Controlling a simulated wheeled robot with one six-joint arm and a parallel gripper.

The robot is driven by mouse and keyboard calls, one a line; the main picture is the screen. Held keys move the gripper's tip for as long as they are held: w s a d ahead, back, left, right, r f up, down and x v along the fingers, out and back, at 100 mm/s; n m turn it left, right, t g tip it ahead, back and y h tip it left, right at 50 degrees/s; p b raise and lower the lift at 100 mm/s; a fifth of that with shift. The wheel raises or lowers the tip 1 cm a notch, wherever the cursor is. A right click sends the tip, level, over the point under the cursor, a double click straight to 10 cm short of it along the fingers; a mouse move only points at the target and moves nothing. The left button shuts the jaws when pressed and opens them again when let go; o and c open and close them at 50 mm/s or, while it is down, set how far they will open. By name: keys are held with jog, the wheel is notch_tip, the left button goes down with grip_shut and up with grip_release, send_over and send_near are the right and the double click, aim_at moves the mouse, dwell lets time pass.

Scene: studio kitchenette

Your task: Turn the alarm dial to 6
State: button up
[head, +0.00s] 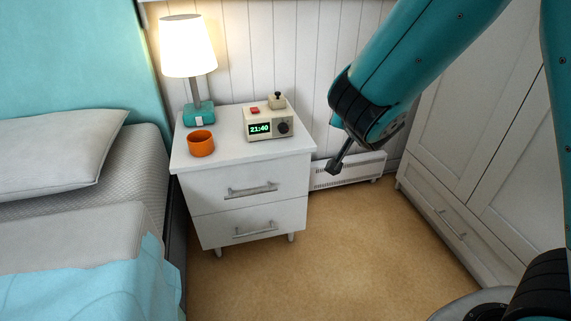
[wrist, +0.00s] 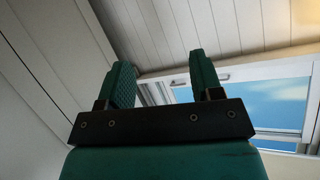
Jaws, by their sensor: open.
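The alarm clock (head: 268,124) is a small cream box on top of the white nightstand in the head view. Its green display reads 21:40. The dark round dial (head: 284,128) is on its front face, right of the display; its setting is too small to read. A red button (head: 255,110) is on its top. My gripper (head: 333,168) is right of the nightstand, lower than the clock and apart from it. In the wrist view my gripper (wrist: 165,80) is open, with nothing between its two fingers. The clock is not in the wrist view.
The nightstand (head: 243,183) also bears an orange cup (head: 201,143), a lit lamp (head: 188,50) and a small cream item with a dark knob (head: 277,100) behind the clock. A bed is at left, a wardrobe (head: 470,150) at right. A white heater (head: 350,171) stands behind my gripper.

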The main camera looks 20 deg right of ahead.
jog(key=w+a+f+n+t+b, duration=0.1)
jog(key=w+f+t+b, duration=0.2)
jog(key=f+b, duration=0.45)
jog(key=n+t+y+p, duration=0.35)
jog(key=y+p, duration=0.25)
jog(key=p, duration=0.4)
send_near(284, 131)
jog(key=r, duration=0.1)
jog(key=shift+n+g+h, duration=0.25)
jog(key=shift+n+h, duration=0.05)
jog(key=shift+n, duration=0.05)
jog(key=w+p, duration=0.1)
jog(key=w, duration=0.2)
jog(key=w+p, duration=0.1)
jog(key=w, duration=0.3)
jog(key=shift+a+f, duration=0.2)
jog(key=shift+a, duration=0.05)
jog(key=shift+w+a, duration=0.15)
jog(key=shift+w, duration=0.7)
jog(key=c, duration=0.9)
jog(key=shift+c, duration=0.2)
